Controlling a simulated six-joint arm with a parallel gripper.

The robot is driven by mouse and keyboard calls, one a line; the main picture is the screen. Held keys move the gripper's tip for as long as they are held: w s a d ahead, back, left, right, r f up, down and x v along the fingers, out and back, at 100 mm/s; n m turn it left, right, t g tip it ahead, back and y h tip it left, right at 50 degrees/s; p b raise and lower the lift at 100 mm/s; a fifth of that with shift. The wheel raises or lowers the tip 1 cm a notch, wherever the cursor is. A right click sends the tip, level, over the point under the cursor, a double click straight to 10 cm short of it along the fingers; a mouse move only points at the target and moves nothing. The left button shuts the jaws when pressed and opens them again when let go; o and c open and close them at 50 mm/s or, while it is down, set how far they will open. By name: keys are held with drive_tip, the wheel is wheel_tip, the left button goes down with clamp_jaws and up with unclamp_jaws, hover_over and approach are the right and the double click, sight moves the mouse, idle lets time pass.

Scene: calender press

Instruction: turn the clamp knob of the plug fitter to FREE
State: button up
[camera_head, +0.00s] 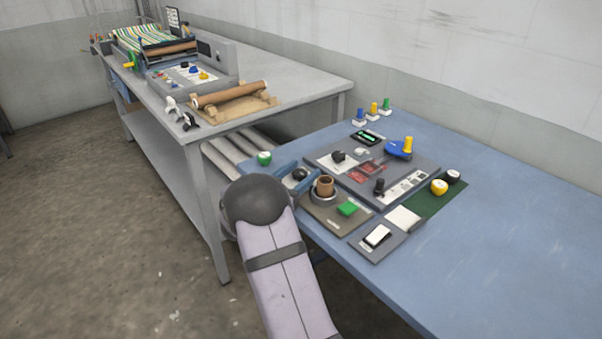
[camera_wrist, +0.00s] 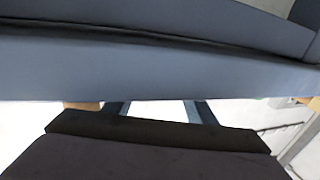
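A grey panel unit (camera_head: 331,170) lies on the blue table, with a black round knob (camera_head: 338,156), a black upright handle (camera_head: 379,185) and a blue part with a yellow knob (camera_head: 408,144). Another dark knob (camera_head: 299,174) sits on a small blue unit to its left. I cannot read the labels, so which one is the clamp knob, and its setting, are unclear. My gripper is hidden in the head view. In the wrist view the dark part of my gripper (camera_wrist: 160,128) fills the bottom; its fingers cannot be made out clearly, and no knob shows there.
Yellow and black round pieces (camera_head: 439,187) lie on the right. The table's right side is clear. A grey bench (camera_head: 300,83) stands behind left.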

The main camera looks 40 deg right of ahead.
sight(296, 177)
drive_tip(key=v, duration=0.6)
drive_tip(key=shift+a+b, duration=0.15)
drive_tip(key=shift+b, duration=0.25)
drive_tip(key=shift+s+a, duration=0.2)
drive_tip(key=shift+a, duration=0.3)
drive_tip(key=shift+a+f+b, duration=0.1)
drive_tip(key=shift+a+b, duration=0.15)
drive_tip(key=shift+b, duration=0.1)
drive_tip(key=shift+s+a, duration=0.1)
drive_tip(key=shift+p+x, duration=0.4)
drive_tip(key=shift+x, duration=3.3)
